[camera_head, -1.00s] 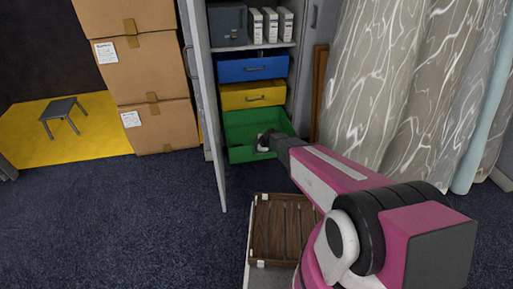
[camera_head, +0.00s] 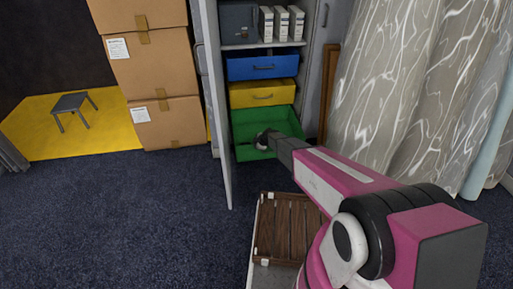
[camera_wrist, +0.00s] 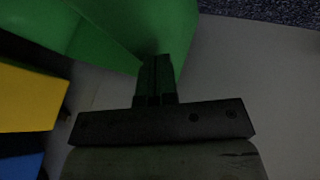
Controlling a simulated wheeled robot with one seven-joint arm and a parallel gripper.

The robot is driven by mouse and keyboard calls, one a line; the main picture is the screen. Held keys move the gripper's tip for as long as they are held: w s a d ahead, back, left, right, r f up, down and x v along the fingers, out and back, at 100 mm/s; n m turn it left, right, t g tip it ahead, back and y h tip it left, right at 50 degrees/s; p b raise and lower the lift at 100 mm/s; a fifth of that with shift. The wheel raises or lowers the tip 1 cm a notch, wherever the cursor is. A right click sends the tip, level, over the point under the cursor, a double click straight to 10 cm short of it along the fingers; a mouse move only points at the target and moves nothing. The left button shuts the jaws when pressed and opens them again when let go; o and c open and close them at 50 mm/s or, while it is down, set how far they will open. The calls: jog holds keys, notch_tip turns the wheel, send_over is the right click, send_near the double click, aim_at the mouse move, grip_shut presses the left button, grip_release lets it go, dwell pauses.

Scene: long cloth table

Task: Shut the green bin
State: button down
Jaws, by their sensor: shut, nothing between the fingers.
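The green bin (camera_head: 268,121) is the lowest drawer in the open grey cabinet. It is pulled out, and its inside shows from above. My gripper (camera_head: 262,140) is at the bin's front, near its left part, with my arm reaching in from the lower right. In the wrist view the green bin (camera_wrist: 105,28) fills the upper left, and my gripper (camera_wrist: 157,62) is shut and empty with its fingertips at the green panel's edge. I cannot tell whether the fingertips touch it.
A blue drawer (camera_head: 262,65) and a yellow drawer (camera_head: 263,94) sit shut above the bin. The open cabinet door (camera_head: 217,120) stands at the left. Stacked cartons (camera_head: 155,75) are further left, and hanging curtains (camera_head: 405,90) are at the right. A wooden crate (camera_head: 288,228) is in front.

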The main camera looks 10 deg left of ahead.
jog(key=w+a, duration=0.3)
jog(key=w, duration=0.9)
jog(key=w+a, duration=0.4)
jog(key=w, duration=0.9)
jog(key=shift+w+a, duration=0.15)
jog(key=shift+w, duration=0.1)
